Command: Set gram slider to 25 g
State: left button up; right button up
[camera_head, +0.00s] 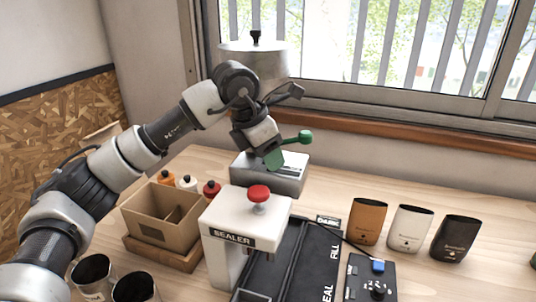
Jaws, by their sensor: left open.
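My left arm reaches in from the left, and my left gripper (268,150) is at the grey machine with the metal hopper (254,62), in front of the window. It is open, its fingertips hard to make out against the machine. A green round knob (305,137) on a lever sticks out just right of the gripper, and a green piece (274,160) shows below it. I cannot tell whether the gripper touches either. The machine's grey base (285,178) has small markings on top. I cannot make out the gram slider or its setting. My right gripper is not in view.
A white sealer (235,222) with a red knob stands in front of the machine. A cardboard box (160,215), bottles and dark-filled cups are at left. A black control panel (365,270) lies at front right. Orange (367,222), white (408,229) and black (455,238) bags stand right.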

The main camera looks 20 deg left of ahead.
pick_arm(q)
jog(key=b+v, duration=0.1)
jog(key=v, duration=0.9)
jog(key=shift+r, duration=0.25)
jog(key=shift+s+a, duration=0.1)
jog(key=shift+a, duration=0.05)
